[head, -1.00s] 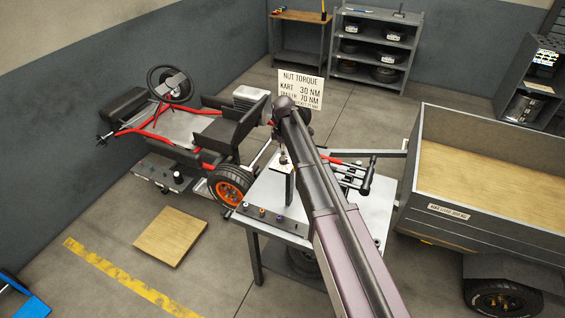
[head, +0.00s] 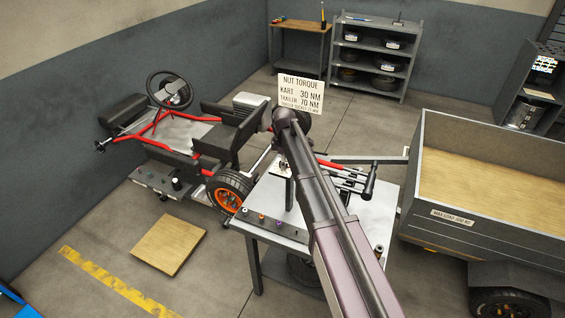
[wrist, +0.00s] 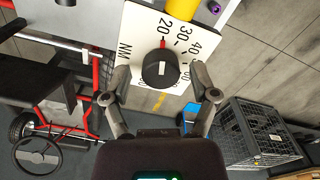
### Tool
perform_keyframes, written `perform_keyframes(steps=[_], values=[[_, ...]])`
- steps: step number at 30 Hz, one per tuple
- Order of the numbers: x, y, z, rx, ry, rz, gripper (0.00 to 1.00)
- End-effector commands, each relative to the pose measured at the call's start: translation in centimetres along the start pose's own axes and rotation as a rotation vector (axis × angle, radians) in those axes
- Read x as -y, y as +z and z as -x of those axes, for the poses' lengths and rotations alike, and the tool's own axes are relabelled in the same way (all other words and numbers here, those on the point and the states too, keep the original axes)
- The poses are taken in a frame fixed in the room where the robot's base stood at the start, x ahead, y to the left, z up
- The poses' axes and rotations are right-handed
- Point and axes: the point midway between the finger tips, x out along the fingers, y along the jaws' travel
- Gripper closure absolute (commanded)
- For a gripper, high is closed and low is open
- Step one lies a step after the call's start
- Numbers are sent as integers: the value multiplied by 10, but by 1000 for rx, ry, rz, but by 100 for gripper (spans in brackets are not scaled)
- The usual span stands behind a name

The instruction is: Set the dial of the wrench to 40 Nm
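In the wrist view, a round black dial knob (wrist: 160,69) sits on a white scale plate (wrist: 143,14) marked NM, with 20, 30 and 40 legible. Its red pointer (wrist: 163,43) points near the 20, short of the 30 and 40. A yellow shaft (wrist: 183,8) shows beyond the plate. My gripper (wrist: 167,90) is open, with one finger on each side of the knob and visible gaps between.
The bench (head: 370,215) carries small sockets (head: 262,217) along its front edge. A sign (head: 300,93) reads kart 30 NM, trailer 70 NM. The kart (head: 180,130) stands left and the trailer (head: 490,185) right. A wooden board (head: 168,245) lies on the floor.

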Motion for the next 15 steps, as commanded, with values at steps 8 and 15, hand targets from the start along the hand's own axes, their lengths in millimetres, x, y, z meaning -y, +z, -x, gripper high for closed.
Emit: perform_keyframes(steps=[8, 15], values=[[0, 0, 0, 0, 0, 0, 100], [0, -2, 0, -1, 1, -12, 100]])
